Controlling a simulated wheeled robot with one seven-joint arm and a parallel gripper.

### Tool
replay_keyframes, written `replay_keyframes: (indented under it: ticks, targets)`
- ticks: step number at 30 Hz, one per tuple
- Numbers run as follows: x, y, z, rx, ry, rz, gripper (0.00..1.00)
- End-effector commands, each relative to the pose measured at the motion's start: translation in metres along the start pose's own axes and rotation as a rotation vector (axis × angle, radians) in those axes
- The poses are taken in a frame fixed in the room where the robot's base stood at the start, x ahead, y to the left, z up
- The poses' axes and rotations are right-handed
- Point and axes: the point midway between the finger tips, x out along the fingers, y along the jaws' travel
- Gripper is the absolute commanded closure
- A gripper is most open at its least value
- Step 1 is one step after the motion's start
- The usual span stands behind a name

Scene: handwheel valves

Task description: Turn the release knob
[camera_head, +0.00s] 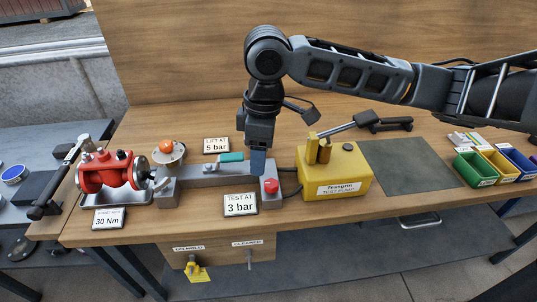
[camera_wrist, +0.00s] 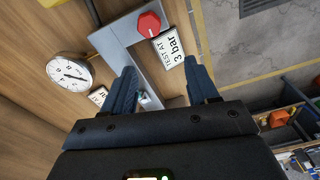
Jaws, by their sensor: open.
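A red knob (camera_head: 270,186) sits on the right end of a grey fixture (camera_head: 215,175) on the wooden bench. The task's release knob appears to be this one, though no label on it can be read. In the wrist view the knob (camera_wrist: 149,24) looks many-sided and lies beyond the fingertips. My gripper (camera_head: 258,165) points down just above and behind the knob, and its fingers look blue. In the wrist view my gripper (camera_wrist: 160,68) has its two fingers spread apart with nothing held between them. The knob is apart from both fingers.
A yellow test pump (camera_head: 335,172) with a lever stands right of the knob. A "TEST AT 3 bar" sign (camera_head: 240,204) stands left of it. A red valve (camera_head: 106,171) is at the left. A dial gauge (camera_wrist: 70,72) shows in the wrist view. A dark mat (camera_head: 410,163) is bare.

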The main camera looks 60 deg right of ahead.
Motion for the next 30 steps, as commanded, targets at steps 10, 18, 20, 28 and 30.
replay_keyframes:
  ticks: [10, 18, 20, 28, 30]
  targets:
    - [0.014, 0.012, 0.026, 0.018, -0.079, 0.015, 0.41]
    - [0.044, 0.012, 0.028, 0.018, -0.077, 0.015, 0.41]
    - [0.050, 0.012, 0.028, 0.018, -0.077, 0.015, 0.41]
    - [0.080, 0.013, 0.031, 0.018, -0.077, 0.016, 0.41]
    - [0.083, 0.013, 0.031, 0.018, -0.076, 0.016, 0.41]
